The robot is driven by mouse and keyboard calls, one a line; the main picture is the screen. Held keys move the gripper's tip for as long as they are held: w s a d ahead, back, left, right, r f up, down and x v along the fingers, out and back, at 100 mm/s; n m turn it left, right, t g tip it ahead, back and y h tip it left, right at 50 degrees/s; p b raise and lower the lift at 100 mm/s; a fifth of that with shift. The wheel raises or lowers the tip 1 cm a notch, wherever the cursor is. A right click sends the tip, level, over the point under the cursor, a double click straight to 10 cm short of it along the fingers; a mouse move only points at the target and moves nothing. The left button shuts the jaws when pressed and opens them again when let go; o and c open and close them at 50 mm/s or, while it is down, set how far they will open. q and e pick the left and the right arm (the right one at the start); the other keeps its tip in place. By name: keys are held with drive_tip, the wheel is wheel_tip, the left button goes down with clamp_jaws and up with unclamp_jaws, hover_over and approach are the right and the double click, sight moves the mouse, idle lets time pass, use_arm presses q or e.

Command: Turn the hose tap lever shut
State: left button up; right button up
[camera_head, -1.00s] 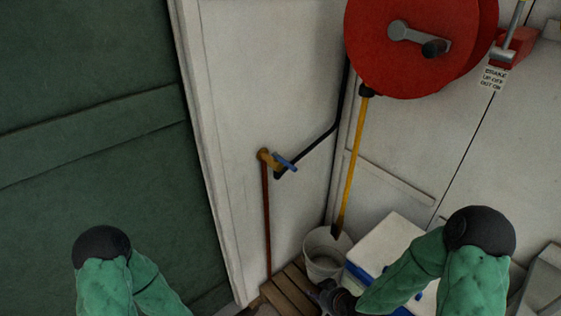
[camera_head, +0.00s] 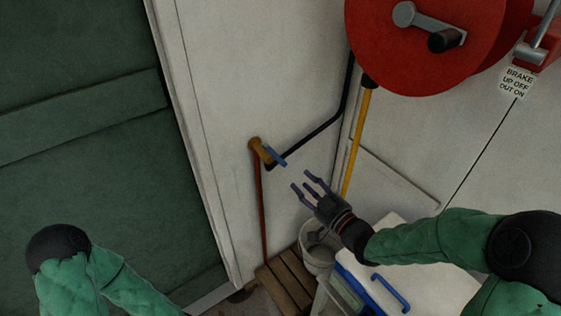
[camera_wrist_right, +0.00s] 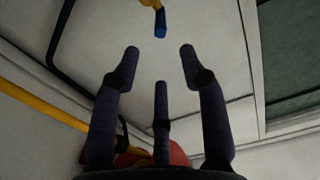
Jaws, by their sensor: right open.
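The hose tap (camera_head: 262,150) is brass and sits on the white wall, with a brown-red pipe below it and a black hose leading off to the right. Its blue lever (camera_head: 276,157) slants down to the right. In the right wrist view the lever (camera_wrist_right: 160,23) shows at the top, beyond my fingertips. My right gripper (camera_head: 304,186) is open and empty, just below and to the right of the lever, apart from it. Its three spread fingers show in the right wrist view (camera_wrist_right: 158,65). My left gripper is out of view; only the left arm shows.
A red hose reel (camera_head: 420,60) with a crank hangs at upper right, beside a brake sign (camera_head: 517,82). A white bucket (camera_head: 318,257), a white box (camera_head: 410,262) and wooden slats (camera_head: 286,282) lie below. A green door (camera_head: 80,130) is at left.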

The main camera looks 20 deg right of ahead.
sight(284, 162)
drive_tip(key=b+x, duration=0.1)
drive_tip(key=x, duration=0.9)
drive_tip(key=shift+w+f, duration=0.1)
drive_tip(key=shift+w, duration=0.05)
drive_tip(key=shift+a, duration=0.1)
clamp_jaws()
